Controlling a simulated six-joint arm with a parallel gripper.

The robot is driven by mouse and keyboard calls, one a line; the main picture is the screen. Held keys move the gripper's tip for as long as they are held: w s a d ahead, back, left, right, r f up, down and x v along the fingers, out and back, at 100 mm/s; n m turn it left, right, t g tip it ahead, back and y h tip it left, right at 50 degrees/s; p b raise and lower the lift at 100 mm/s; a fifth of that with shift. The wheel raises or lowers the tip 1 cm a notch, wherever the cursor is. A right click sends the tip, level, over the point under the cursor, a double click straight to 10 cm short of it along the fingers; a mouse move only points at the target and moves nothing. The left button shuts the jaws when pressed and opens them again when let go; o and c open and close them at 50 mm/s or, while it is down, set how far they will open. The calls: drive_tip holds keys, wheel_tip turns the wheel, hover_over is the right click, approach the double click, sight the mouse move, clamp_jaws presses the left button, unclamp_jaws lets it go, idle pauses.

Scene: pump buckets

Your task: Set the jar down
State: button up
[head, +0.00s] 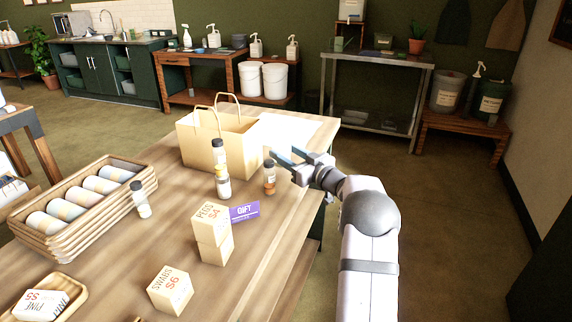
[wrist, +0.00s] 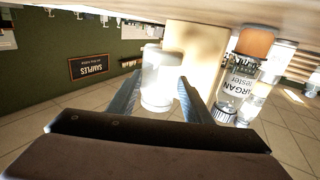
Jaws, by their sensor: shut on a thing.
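My gripper (head: 277,158) reaches in from the right, low over the table's right edge. In the wrist view, which is upside down, its fingers (wrist: 157,98) are shut on a pale, frosted jar (wrist: 161,77). The jar looks about upright, and I cannot tell whether its base touches the table. I cannot make out this jar in the head view. A dark-capped tester jar with orange contents (head: 269,178) stands on the table beside the fingers. Its label reads ARGAN in the wrist view (wrist: 238,84), just right of the right finger.
A paper bag (head: 208,145) stands behind the jars on the wooden table (head: 170,225). Two more jars (head: 218,152) (head: 222,183) overlap in view left of the gripper. A purple gift card (head: 244,211), stacked boxes (head: 214,250) and a jar basket (head: 60,240) are nearer.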

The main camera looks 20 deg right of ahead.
drive_tip(key=shift+f+p, duration=0.35)
drive_tip(key=shift+f, duration=1.5)
drive_tip(key=shift+f, duration=0.2)
drive_tip(key=o, duration=1.2)
drive_tip(key=shift+f, duration=0.1)
drive_tip(key=shift+s+d+b, duration=0.1)
drive_tip(key=shift+b, duration=0.25)
drive_tip(key=shift+o, duration=0.4)
drive_tip(key=shift+r+b+v, duration=0.1)
drive_tip(key=shift+b+v, duration=0.25)
drive_tip(key=shift+v, duration=1.45)
drive_tip(key=shift+r+b+v, duration=0.15)
drive_tip(key=shift+b+v, duration=0.2)
drive_tip(key=shift+v, duration=1.4)
